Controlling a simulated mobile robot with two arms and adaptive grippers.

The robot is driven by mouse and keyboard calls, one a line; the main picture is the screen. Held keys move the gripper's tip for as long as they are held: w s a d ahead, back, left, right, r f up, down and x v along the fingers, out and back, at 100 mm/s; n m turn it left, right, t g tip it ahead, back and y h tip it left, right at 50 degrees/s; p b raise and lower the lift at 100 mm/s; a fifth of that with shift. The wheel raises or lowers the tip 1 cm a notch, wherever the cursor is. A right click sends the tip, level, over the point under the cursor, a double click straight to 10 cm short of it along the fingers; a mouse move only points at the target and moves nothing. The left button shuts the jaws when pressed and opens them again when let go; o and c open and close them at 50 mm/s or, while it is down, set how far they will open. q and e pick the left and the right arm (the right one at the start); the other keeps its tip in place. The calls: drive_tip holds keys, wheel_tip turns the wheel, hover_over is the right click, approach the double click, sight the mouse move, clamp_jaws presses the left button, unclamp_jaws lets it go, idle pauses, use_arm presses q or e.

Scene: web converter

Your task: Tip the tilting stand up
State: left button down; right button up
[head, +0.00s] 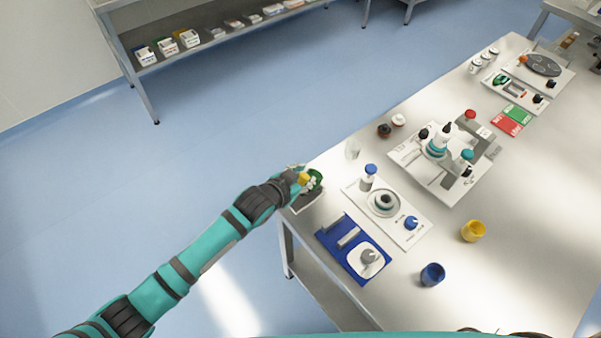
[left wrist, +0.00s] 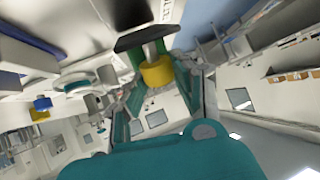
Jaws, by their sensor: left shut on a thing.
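My left gripper (head: 302,176) is at the left corner of the steel table, at a small stand with a dark base plate (head: 308,200) and a green part (head: 316,178). It is shut on a yellow knob (head: 303,179). In the left wrist view the yellow knob (left wrist: 157,73) sits between the two fingers, with a dark plate and a green piece beside it. I take this to be the tilting stand; the gripper hides much of it, and I cannot tell its tilt. My right gripper is in neither view.
To the right of the stand are a blue tray (head: 328,237), a white board (head: 419,235) with a round dish, and another board (head: 403,155) with a bottle. A blue cup (head: 432,274) and yellow cup (head: 473,231) stand nearer. Open floor lies left.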

use_arm(q)
drive_tip(key=shift+d+r+p, duration=0.1)
drive_tip(key=shift+r+p, duration=0.05)
drive_tip(key=shift+p, duration=0.15)
drive_tip(key=shift+w, duration=0.1)
drive_tip(key=c, duration=1)
unclamp_jaws()
drive_tip(key=v, duration=1.2)
drive_tip(key=shift+d+r, duration=0.1)
drive_tip(key=shift+d, duration=0.05)
